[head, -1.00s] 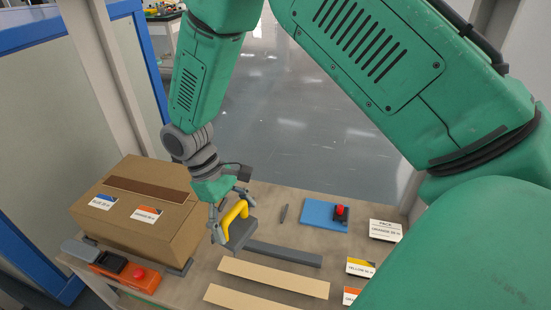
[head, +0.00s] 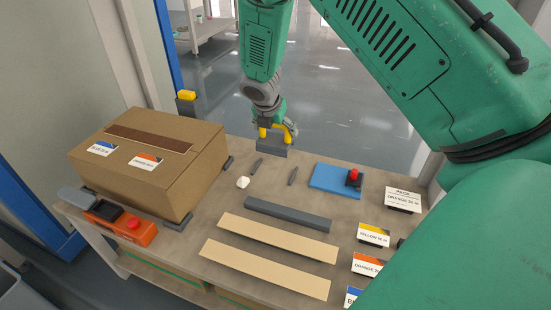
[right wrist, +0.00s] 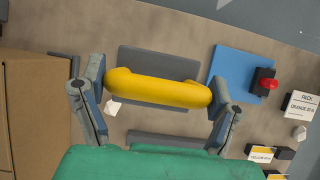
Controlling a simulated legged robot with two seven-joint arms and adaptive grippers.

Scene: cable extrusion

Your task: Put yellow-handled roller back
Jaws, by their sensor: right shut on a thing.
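The roller has a yellow handle (head: 277,128) and a flat grey body (head: 272,150), which hangs below the handle near the far edge of the table. My right gripper (head: 273,133) is shut on the yellow handle. In the right wrist view the handle (right wrist: 160,88) runs sideways between the two fingers, and the grey body (right wrist: 160,58) shows behind it. I cannot tell whether the body touches the table. My left gripper is not in view.
A brown carton (head: 150,158) stands at the left, with an orange device with a red button (head: 134,224) in front. A grey bar (head: 287,214) and two tan strips (head: 276,238) lie mid-table. A blue plate (head: 335,177) and label cards (head: 403,197) are at right.

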